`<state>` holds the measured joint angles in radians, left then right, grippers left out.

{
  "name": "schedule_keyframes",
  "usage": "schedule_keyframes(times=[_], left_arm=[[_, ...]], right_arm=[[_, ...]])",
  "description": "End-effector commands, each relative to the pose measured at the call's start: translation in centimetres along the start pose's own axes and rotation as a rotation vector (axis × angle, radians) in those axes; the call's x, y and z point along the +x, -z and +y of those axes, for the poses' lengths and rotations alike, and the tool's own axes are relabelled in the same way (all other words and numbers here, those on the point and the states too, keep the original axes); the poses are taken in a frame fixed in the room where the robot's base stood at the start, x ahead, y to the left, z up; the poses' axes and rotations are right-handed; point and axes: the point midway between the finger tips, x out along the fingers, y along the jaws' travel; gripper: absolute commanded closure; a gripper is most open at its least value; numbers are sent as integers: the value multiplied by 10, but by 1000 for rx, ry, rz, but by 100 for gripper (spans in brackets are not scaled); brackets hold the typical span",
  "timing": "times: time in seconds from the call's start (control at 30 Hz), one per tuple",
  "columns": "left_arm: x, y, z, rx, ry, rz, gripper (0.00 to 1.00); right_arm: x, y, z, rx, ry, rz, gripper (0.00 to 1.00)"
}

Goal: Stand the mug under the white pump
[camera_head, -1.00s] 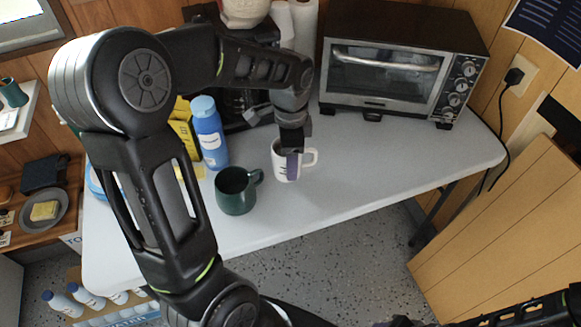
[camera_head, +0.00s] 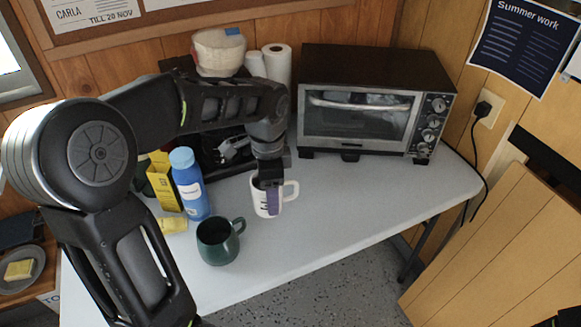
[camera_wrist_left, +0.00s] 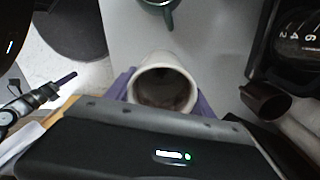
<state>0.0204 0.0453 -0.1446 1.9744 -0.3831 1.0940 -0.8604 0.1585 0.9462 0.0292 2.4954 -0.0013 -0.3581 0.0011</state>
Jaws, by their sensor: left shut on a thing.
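A white mug (camera_head: 262,204) with dark marks and its handle to the right is upright in my left gripper (camera_head: 270,188). The gripper is shut on it from above, and purple finger pads show. The mug is at or just above the tabletop; I cannot tell which. In the left wrist view the mug (camera_wrist_left: 164,85) is seen from above, between the purple pads of the gripper (camera_wrist_left: 163,98). A dark green mug (camera_head: 217,245) stands in front and to the left. I cannot make out a white pump in either view. My right gripper is out of view.
A blue bottle (camera_head: 190,190) and yellow carton (camera_head: 164,183) stand left of the white mug. A dark coffee maker, partly hidden by my arm, is behind. A toaster oven (camera_head: 360,115) stands at the back right. The white table (camera_head: 345,205) is clear to the mug's right.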

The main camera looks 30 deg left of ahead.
Motion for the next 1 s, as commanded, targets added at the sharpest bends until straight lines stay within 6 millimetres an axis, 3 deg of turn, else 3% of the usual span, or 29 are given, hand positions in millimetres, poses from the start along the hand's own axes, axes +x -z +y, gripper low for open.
schedule_keyframes(times=[0.33, 0.57, 0.77, 0.9, 1.0], left_arm=[[0, 0, 0, -47, 1, 1, 93], [-7, 7, -11, -350, 1, 0, 93], [-6, 51, -27, -726, -1, -2, 93], [7, 102, -27, -916, -2, -3, 93], [20, 135, -19, -934, -1, -3, 93]], right_arm=[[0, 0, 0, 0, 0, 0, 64], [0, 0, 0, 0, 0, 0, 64], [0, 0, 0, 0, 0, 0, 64], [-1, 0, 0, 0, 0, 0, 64], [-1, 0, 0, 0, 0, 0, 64]])
